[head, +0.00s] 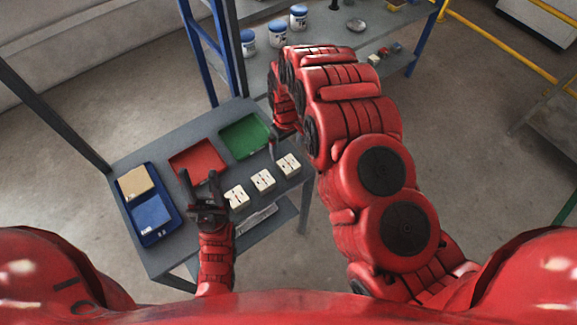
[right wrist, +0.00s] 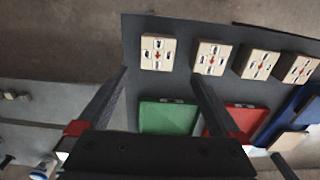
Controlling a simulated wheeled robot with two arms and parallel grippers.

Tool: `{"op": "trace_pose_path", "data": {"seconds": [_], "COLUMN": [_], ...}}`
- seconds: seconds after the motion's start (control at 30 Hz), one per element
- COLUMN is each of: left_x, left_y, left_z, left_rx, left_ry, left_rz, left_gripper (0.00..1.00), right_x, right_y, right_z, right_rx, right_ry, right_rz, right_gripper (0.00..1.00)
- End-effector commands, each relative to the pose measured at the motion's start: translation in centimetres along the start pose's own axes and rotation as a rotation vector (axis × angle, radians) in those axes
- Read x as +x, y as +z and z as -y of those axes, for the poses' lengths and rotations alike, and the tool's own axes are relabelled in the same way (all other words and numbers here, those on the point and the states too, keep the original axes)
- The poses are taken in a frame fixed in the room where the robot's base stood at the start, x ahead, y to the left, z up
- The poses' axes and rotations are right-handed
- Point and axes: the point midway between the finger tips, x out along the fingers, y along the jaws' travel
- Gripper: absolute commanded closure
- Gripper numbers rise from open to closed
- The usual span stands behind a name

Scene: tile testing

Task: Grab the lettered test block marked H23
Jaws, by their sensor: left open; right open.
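Several cream test blocks stand in a row along the table edge. In the head view three are clear: one at the right end (head: 289,163), a middle one (head: 263,181) and one to its left (head: 237,196). The right wrist view shows the right-end block (right wrist: 158,53) and its neighbour (right wrist: 212,57), with dark and red marks on top; I cannot read H23 on any block. My right gripper (right wrist: 159,75) is open and empty, its fingertips just short of the right-end block in the picture. My left gripper (head: 199,173) is open and empty, partly covering the row's left end.
A red tray (head: 197,164) and a green tray (head: 245,136) lie behind the blocks. A blue tray (head: 165,232) with a tan and a blue piece is at the left. A rear shelf (head: 325,40) holds jars. Dark posts stand at the table's corners.

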Motion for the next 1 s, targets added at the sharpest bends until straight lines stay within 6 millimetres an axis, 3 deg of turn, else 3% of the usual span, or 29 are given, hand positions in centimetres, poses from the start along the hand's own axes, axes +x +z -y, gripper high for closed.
{"op": "trace_pose_path", "data": {"seconds": [0.4,0.67,1.0], "left_x": [1.7,2.1,3.6], "left_y": [-0.3,-0.4,-0.6], "left_z": [0.1,0.1,0.2], "left_rx": [0.000,0.000,0.000], "left_ry": [0.000,0.000,0.000], "left_rz": [0.000,0.000,0.000], "left_gripper": [0.50,0.50,0.50], "right_x": [4.9,5.7,8.4], "right_y": [0.3,0.1,0.3], "right_z": [0.1,0.0,-0.5], "right_rx": [0.000,0.000,-0.001], "right_ry": [-0.002,-0.001,-0.001], "right_rz": [0.006,0.001,0.003], "right_gripper": [0.00,0.00,0.00]}}
